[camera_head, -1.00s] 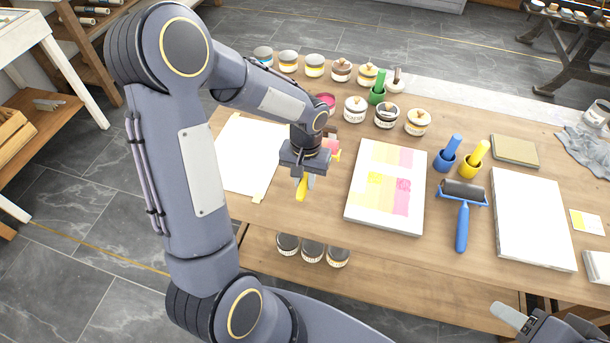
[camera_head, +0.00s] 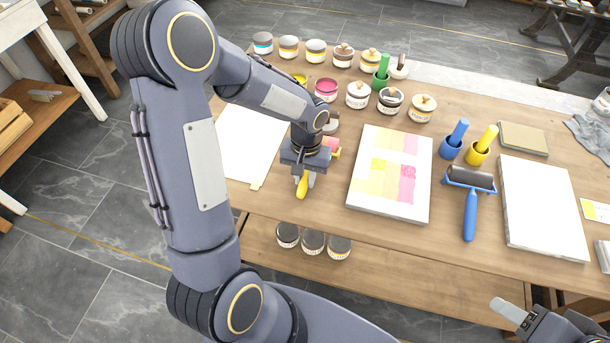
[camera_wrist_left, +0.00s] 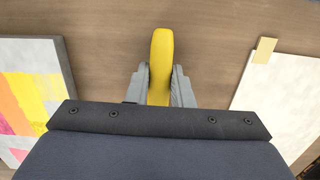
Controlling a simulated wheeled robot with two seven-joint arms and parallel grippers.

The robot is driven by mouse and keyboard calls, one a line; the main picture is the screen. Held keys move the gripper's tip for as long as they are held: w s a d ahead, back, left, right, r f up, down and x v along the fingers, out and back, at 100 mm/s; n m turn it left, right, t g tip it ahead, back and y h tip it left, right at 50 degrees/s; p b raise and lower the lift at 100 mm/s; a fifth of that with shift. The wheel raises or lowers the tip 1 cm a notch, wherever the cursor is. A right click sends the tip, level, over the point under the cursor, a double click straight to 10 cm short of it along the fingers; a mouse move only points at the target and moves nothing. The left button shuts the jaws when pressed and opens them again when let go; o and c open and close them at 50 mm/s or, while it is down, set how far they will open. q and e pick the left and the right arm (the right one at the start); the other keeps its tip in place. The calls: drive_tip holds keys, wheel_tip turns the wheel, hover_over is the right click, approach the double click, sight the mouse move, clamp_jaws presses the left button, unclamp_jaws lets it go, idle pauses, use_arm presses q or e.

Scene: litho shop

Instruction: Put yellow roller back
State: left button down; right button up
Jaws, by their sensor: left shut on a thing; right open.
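The yellow roller has a yellow handle (camera_head: 302,187) and a reddish-pink drum (camera_head: 333,147), partly hidden behind my left gripper. My left gripper (camera_head: 307,182) is shut on the handle, between the white sheet and the colour print. In the left wrist view, the handle (camera_wrist_left: 161,55) lies between the two grey fingers of the gripper (camera_wrist_left: 160,86); the drum is hidden there. My right gripper (camera_head: 510,312) is at the bottom right, partly cut off by the frame, and open. A yellow pot (camera_head: 478,152) and a blue pot (camera_head: 450,148) each hold an upright handle of their own colour.
The colour print block (camera_head: 370,198) lies right of my left gripper, the white sheet (camera_head: 243,145) left. A blue roller (camera_head: 470,208) lies beyond the print, beside a white block (camera_head: 540,205). Several ink cans (camera_head: 358,96) stand at the back.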

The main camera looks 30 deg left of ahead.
use_arm(q)
drive_tip(key=shift+f, duration=0.1)
drive_tip(key=c, duration=1.2)
unclamp_jaws()
drive_tip(key=shift+w+r, duration=0.15)
drive_tip(key=shift+r, duration=1.85)
drive_tip(key=shift+w+r, duration=0.15)
drive_tip(key=shift+r, duration=1.8)
drive_tip(key=s+d+r+t+h+p, duration=0.1)
drive_tip(key=s+r+t, duration=0.1)
drive_tip(key=s+r, duration=0.2)
drive_tip(key=s+d+r+t+h+p, duration=0.1)
drive_tip(key=s+r+t, duration=0.1)
drive_tip(key=s+r, duration=0.2)
drive_tip(key=s+d+r+t+h+p, duration=0.1)
drive_tip(key=s+r, duration=0.3)
drive_tip(key=s, duration=0.5)
drive_tip(key=shift+d+m+t, duration=0.4)
drive_tip(key=shift+t, duration=0.2)
